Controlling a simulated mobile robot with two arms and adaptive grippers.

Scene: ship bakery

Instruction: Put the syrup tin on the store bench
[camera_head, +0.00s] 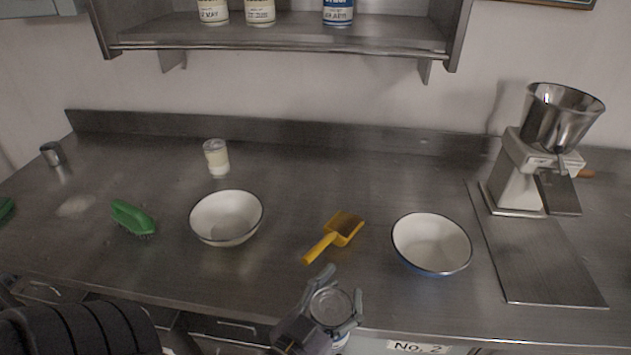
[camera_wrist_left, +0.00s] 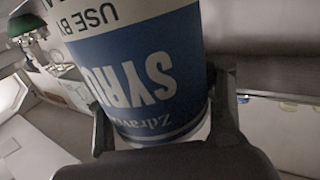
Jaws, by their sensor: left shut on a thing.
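The syrup tin (camera_head: 331,307) is held in my left gripper (camera_head: 334,302) at the front edge of the bench in the head view. Its round metal top faces up toward the camera. In the left wrist view the tin (camera_wrist_left: 150,75) fills the middle, with a blue and white label reading SYRU, upside down. The fingers of my left gripper (camera_wrist_left: 165,125) are shut on both sides of it. The steel bench (camera_head: 290,185) lies beyond the tin. My right gripper does not show.
On the bench are two white bowls (camera_head: 226,218) (camera_head: 431,244), a yellow scoop (camera_head: 335,235), a green brush (camera_head: 133,217), a small jar (camera_head: 216,157), a metal cup (camera_head: 53,153) and a grinder (camera_head: 540,150). A shelf (camera_head: 280,33) with several tins hangs above. The bench's back middle is clear.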

